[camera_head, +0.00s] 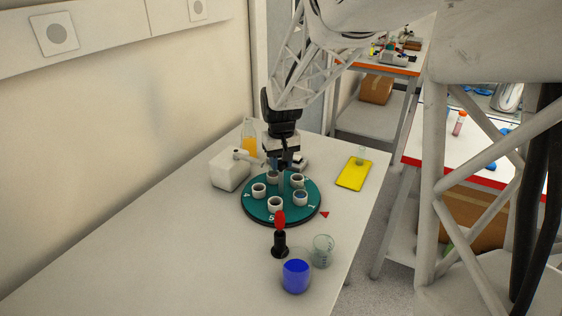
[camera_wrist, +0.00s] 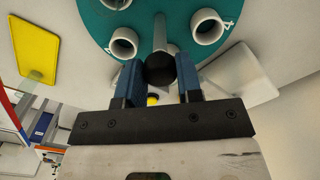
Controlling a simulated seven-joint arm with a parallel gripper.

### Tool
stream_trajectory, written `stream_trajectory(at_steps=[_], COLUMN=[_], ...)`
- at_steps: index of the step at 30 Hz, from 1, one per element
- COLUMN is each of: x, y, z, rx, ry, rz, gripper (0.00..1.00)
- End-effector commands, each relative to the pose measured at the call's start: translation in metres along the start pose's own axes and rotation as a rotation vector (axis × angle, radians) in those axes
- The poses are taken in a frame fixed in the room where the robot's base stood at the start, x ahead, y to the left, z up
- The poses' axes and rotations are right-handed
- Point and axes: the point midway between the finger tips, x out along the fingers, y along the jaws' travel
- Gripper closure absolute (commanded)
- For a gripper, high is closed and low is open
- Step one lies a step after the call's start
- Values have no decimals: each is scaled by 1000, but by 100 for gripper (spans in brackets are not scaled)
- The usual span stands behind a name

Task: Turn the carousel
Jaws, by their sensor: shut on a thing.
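The carousel is a round green disc (camera_head: 255,208) on the white table. It bears several white cups and printed numbers, with 4 at the left and 5 at the front. A grey post with a black rounded knob (camera_wrist: 160,69) stands up from the disc in the wrist view. My gripper (camera_head: 284,166) is over the back part of the carousel. In the wrist view its blue fingers (camera_wrist: 160,80) are shut on the knob, one on each side. A small red triangle (camera_head: 324,214) lies on the table beside the disc's right edge.
A white device (camera_head: 230,168) and an orange-filled flask (camera_head: 249,142) stand behind the carousel at left. A black stand with a red top (camera_head: 280,240), a clear beaker (camera_head: 323,252) and a blue-filled beaker (camera_head: 296,276) stand in front. A yellow pad (camera_head: 350,178) lies right. The table's left front is clear.

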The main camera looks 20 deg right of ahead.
Motion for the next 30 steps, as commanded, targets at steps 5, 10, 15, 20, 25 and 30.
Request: stream_trajectory(at_steps=[5, 10, 15, 20, 25, 30], x=[-1, -1, -1, -1, -1, -1], y=[0, 0, 0, 0, 0, 0], z=[0, 0, 0, 0, 0, -1], rx=[88, 174, 258, 338, 423, 508], ry=[2, 1, 2, 2, 2, 3], rz=[0, 0, 0, 0, 0, 0], gripper=[100, 100, 100, 100, 100, 100])
